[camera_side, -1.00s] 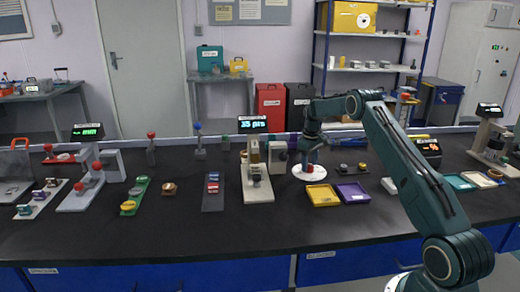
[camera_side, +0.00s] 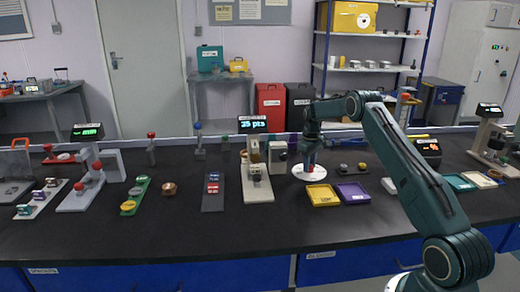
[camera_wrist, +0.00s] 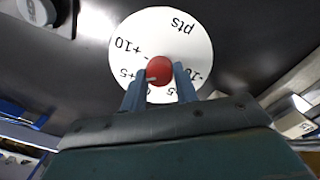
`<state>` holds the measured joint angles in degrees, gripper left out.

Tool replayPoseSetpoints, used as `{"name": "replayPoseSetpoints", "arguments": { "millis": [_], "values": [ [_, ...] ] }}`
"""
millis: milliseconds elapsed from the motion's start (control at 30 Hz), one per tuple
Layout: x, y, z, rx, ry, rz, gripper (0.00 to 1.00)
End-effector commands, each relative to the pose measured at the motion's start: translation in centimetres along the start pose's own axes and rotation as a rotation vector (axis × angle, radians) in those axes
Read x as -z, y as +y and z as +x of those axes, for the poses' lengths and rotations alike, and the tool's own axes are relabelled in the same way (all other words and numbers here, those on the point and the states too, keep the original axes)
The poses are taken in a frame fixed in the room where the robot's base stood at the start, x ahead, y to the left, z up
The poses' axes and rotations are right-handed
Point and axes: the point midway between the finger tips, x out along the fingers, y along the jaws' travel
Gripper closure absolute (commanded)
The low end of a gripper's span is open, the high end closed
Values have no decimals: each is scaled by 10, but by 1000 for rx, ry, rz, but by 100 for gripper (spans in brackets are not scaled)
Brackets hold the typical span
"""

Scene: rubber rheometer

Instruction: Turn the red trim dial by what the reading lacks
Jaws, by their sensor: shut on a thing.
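The red trim dial (camera_wrist: 160,69) sits at the middle of a round white scale plate (camera_wrist: 190,40) marked pts, +10, +5, 0, -5 and -10. A pale pointer mark on the knob points to the +5 side of 0, though the exact value is hard to read. My gripper (camera_wrist: 160,78) is shut on the knob, with one blue finger on each side. In the side view my gripper (camera_side: 310,164) is low over the white plate (camera_side: 299,172), largely covering the knob. The display (camera_side: 252,124) beside it appears to read 35 pts.
A beige instrument (camera_side: 256,185) stands left of the plate. A yellow tray (camera_side: 322,195) and a purple tray (camera_side: 352,192) lie in front and to the right. A small dark base with knobs (camera_side: 352,168) is right of the plate. The front of the bench is clear.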

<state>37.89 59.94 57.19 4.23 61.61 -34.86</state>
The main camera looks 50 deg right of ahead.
Motion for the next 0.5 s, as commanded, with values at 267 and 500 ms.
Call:
{"name": "replayPoseSetpoints", "arguments": {
  "millis": [267,500],
  "values": [
    [0,0,-1,-1,-4,121,93],
    [1,1,-1,-2,-10,307,93]
  ]
}}
